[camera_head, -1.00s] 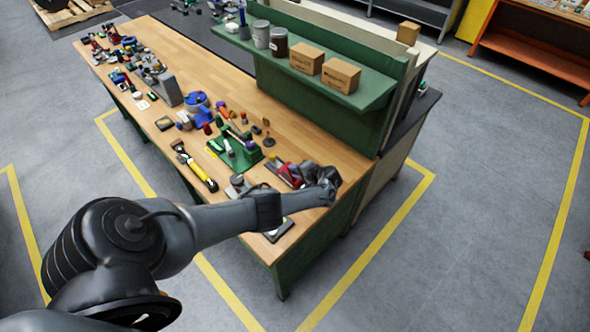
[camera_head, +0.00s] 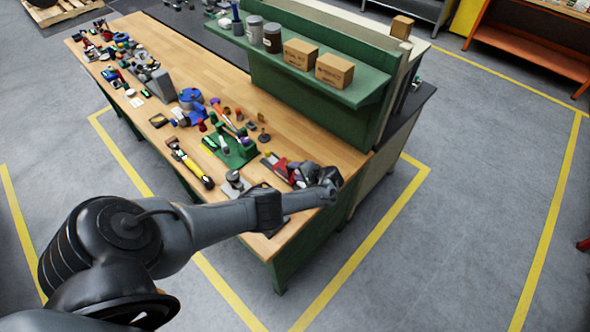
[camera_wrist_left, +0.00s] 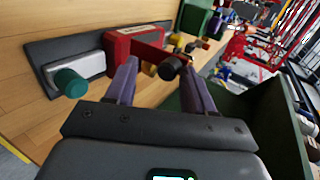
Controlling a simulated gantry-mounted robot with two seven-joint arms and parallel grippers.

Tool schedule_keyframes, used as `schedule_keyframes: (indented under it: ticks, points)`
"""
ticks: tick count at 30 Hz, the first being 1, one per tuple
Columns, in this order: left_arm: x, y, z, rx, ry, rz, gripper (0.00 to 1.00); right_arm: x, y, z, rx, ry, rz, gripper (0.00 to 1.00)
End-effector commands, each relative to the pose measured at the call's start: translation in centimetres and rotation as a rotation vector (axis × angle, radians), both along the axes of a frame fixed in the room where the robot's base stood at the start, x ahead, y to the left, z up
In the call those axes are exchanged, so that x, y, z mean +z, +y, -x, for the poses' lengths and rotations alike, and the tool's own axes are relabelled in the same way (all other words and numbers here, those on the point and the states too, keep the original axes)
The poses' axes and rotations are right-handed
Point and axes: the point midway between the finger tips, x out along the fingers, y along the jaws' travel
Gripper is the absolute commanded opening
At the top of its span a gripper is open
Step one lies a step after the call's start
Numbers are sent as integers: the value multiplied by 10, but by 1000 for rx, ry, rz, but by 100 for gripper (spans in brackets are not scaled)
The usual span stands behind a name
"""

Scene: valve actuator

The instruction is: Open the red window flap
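The red fixture (camera_wrist_left: 120,47) stands on a dark mounting plate (camera_wrist_left: 40,53) on the wooden bench in the left wrist view. A red arm or flap reaches right from it, with a black knob (camera_wrist_left: 170,68) near its end. Part of it is hidden behind my fingers. My left gripper (camera_wrist_left: 158,66) is open, its two fingers apart on either side of the red part, the right finger close to the black knob. Contact cannot be told. In the head view the red fixture (camera_head: 278,165) shows beside my left gripper (camera_head: 302,172). My right gripper is not in view.
A white block with a teal knob (camera_wrist_left: 70,82) sits on the same plate. A green fixture (camera_head: 236,152) and several tools stand farther along the bench (camera_head: 215,75). A green shelf (camera_head: 375,88) with boxes rises behind the bench.

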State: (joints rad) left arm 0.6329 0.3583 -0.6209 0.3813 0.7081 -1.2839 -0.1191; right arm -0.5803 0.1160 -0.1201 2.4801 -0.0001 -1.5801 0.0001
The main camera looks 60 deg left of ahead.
Motion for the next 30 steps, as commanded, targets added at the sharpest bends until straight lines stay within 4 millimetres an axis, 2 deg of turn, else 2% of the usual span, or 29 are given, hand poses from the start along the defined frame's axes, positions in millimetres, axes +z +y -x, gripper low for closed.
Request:
schedule_keyframes:
  ticks: [30]
  points:
    - [22, -63, -22, 2, 0, -2, 50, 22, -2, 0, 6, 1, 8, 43]
